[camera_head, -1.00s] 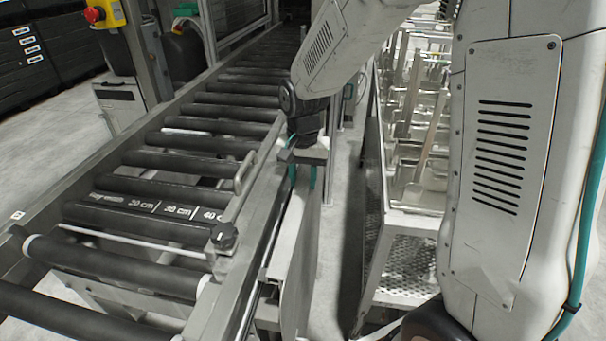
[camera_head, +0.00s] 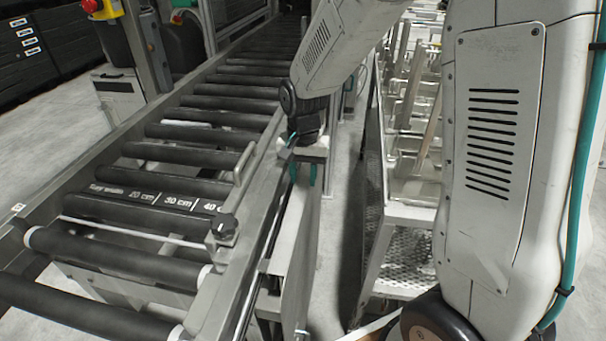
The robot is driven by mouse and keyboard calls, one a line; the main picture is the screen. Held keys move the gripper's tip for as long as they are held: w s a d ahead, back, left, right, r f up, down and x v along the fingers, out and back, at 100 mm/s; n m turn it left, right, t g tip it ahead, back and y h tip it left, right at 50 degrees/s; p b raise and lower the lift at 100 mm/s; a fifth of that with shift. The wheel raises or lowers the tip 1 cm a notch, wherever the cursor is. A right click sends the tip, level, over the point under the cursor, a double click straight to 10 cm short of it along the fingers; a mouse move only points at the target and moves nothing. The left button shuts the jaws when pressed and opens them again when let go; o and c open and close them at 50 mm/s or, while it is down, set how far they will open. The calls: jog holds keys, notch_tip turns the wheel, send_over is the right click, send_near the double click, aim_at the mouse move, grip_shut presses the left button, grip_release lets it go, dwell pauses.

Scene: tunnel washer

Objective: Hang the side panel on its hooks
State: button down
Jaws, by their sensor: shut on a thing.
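The side panel (camera_head: 297,250) is a grey sheet hanging upright from my gripper, beside the right side of the roller conveyor (camera_head: 170,190). My gripper (camera_head: 304,170) is shut on the panel's top edge, with teal fingers showing on it. The panel runs roughly along the conveyor's side rail (camera_head: 240,262). A narrow dark gap shows between them at the near end. I cannot make out the hooks, nor whether the panel touches them.
A wire rack cart (camera_head: 400,235) with a perforated side stands to the right, with a narrow strip of floor between it and the panel. A black knob (camera_head: 226,226) and a metal handle (camera_head: 244,163) sit on the conveyor. A red emergency stop (camera_head: 92,6) is at upper left.

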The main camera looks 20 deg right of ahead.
jog(key=c, duration=0.9)
grip_release()
notch_tip(320, 180, up, 8)
jog(key=shift+f, duration=0.1)
jog(key=shift+s+d+r+n+t, duration=0.4)
jog(key=shift+s+r+n, duration=1)
jog(key=shift+s, duration=2.95)
jog(key=shift+s+d+r+n+t, duration=0.15)
jog(key=shift+s+d+r+n, duration=0.6)
jog(key=shift+s+r, duration=2.3)
jog(key=shift+s+d+r+n+t, duration=0.3)
jog(key=shift+s+n, duration=0.95)
jog(key=shift+s, duration=4.35)
